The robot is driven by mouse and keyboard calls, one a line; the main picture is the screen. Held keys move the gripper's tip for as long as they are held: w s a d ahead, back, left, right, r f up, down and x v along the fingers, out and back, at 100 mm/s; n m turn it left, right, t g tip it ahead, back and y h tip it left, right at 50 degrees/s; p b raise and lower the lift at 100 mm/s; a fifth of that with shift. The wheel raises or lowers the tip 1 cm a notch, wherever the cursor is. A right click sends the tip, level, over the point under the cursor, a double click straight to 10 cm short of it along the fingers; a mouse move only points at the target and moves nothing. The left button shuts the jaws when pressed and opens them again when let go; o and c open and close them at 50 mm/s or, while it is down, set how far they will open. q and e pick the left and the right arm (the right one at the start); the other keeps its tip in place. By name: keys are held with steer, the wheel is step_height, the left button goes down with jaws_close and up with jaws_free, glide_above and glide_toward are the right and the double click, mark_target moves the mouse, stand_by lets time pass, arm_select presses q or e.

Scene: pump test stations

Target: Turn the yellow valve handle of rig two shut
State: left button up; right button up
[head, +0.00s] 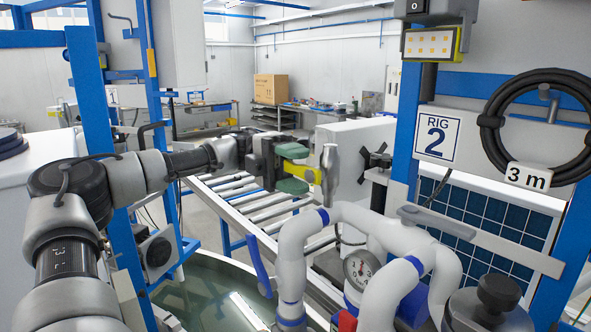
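The yellow valve handle (307,173) is in the middle of the head view, next to an upright grey metal valve part (330,174) above the white pipes. My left gripper (291,169) reaches in from the left, its green finger pads above and below the handle's left end. The handle lies between the pads. I cannot tell whether the pads press on it or leave a small gap. My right gripper is not in view.
A "RIG 2" sign (436,137) hangs on the blue frame at right, beside a coiled black hose (488,125). White pipes (292,250) and a pressure gauge (361,268) stand below the valve. A water tank (215,290) is at lower left. A roller conveyor (228,186) runs behind.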

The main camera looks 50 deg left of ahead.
mark_target(286, 168)
arm_select(q)
steer(key=shift+a, duration=0.25)
steer(key=a+b, duration=0.1)
steer(key=a, duration=0.9)
steer(key=shift+w+a+b, duration=0.2)
steer(key=shift+w+b, duration=0.15)
steer(key=shift+w, duration=0.1)
steer(key=shift+d+f, duration=0.1)
steer(key=shift+f, duration=0.1)
